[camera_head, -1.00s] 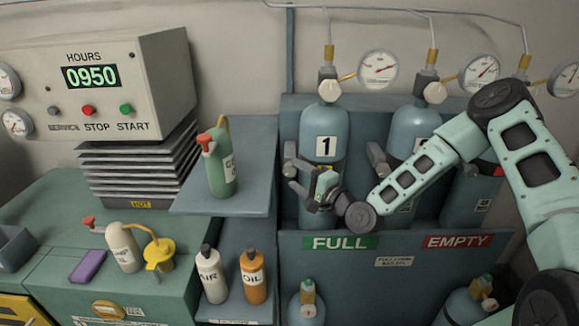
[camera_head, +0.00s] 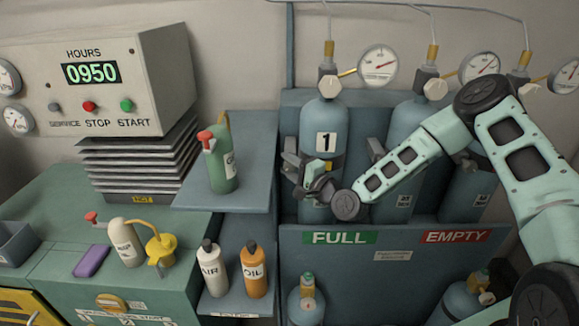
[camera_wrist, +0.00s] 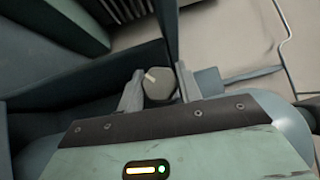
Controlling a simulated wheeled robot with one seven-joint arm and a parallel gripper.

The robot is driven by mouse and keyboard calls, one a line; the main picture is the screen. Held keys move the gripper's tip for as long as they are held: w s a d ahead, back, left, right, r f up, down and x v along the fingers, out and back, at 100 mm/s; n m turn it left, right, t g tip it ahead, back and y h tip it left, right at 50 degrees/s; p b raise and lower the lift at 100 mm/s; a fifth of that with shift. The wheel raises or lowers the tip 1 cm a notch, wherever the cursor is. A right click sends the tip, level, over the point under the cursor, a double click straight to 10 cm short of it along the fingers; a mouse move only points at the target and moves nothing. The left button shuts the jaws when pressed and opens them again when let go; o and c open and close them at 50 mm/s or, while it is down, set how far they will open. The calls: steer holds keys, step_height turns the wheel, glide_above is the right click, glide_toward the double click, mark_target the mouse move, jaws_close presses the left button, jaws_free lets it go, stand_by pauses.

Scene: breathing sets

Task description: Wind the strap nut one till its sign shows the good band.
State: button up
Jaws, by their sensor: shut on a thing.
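The blue cylinder marked 1 (camera_head: 327,116) stands upright in the rack, held by a dark strap. A small yellow patch (camera_head: 329,166) shows at the strap, just above my gripper (camera_head: 312,178); I cannot read it as a band. In the wrist view my gripper (camera_wrist: 158,88) is shut on strap nut one (camera_wrist: 159,90), a grey many-sided nut with a pale mark pointing up and left. One finger lies on each side of it. In the head view my gripper hides the nut.
More cylinders stand to the right, behind my arm. Gauges (camera_head: 378,67) and pipes hang above. The front panel with FULL (camera_head: 339,238) and EMPTY (camera_head: 456,237) signs lies below. A shelf with a green can (camera_head: 221,165) is at the left.

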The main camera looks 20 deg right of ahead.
steer(key=n+g+h+p, duration=0.1)
steer(key=n+g+p, duration=0.1)
steer(key=shift+r+n, duration=0.15)
steer(key=shift+n, duration=0.15)
steer(key=shift+f+n+g+h+p, duration=0.2)
steer(key=shift+n+g+h+p, duration=0.65)
steer(key=shift+n+g+h, duration=0.45)
steer(key=o, duration=1)
steer(key=shift+r, duration=0.1)
